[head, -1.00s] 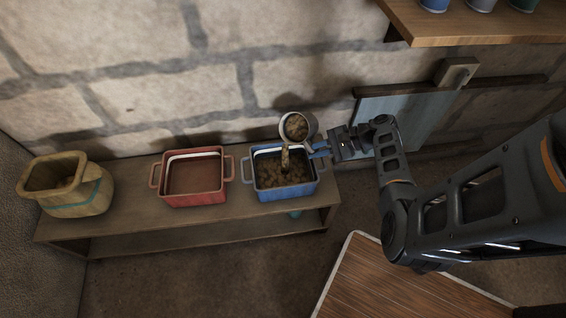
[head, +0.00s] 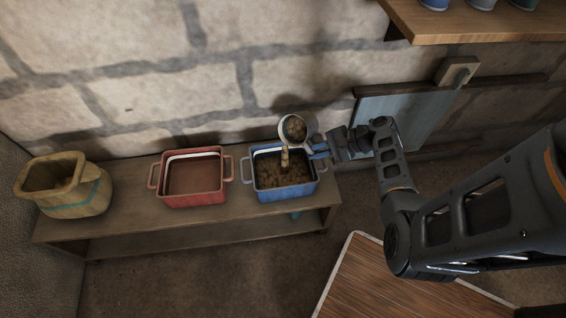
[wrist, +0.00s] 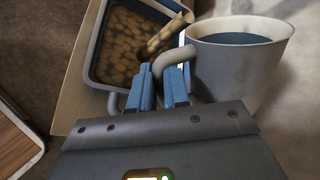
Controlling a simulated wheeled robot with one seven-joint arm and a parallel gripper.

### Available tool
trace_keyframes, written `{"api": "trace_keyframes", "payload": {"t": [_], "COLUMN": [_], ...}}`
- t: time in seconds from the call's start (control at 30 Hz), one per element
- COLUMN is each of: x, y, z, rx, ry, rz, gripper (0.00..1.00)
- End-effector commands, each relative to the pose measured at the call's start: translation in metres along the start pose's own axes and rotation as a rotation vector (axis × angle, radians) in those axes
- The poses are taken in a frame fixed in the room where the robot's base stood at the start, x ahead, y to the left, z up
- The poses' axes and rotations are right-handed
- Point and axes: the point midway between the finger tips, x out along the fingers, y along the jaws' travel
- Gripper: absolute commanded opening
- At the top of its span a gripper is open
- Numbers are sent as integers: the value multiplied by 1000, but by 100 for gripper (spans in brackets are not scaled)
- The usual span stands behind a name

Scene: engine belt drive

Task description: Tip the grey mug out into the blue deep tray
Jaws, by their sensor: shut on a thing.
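The grey mug (head: 292,128) is tilted above the blue deep tray (head: 285,193), its mouth toward the tray. Brown lumpy contents show inside the mug, and a brown stream falls from it into the tray, which holds a layer of the same stuff. My gripper (head: 320,150) is shut on the mug's handle from the right. In the wrist view the mug (wrist: 250,75) is at the upper right, its handle between the blue fingertips (wrist: 160,85), and the blue tray (wrist: 95,62) lies at the upper left.
A red tray (head: 192,196), its inside showing no contents, stands left of the blue one on the wooden bench (head: 130,225). A tan pot (head: 65,190) is at the far left. The stone wall is close behind; a shelf (head: 480,28) hangs upper right.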

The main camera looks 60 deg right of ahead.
Motion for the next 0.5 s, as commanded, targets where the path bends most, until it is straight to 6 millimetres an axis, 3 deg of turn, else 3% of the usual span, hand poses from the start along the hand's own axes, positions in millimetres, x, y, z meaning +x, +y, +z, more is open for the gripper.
{"api": "trace_keyframes", "payload": {"t": [0.5], "x": [2], "y": [2], "z": [-3], "rx": [-43], "ry": [40], "rz": [-4], "gripper": [0]}}
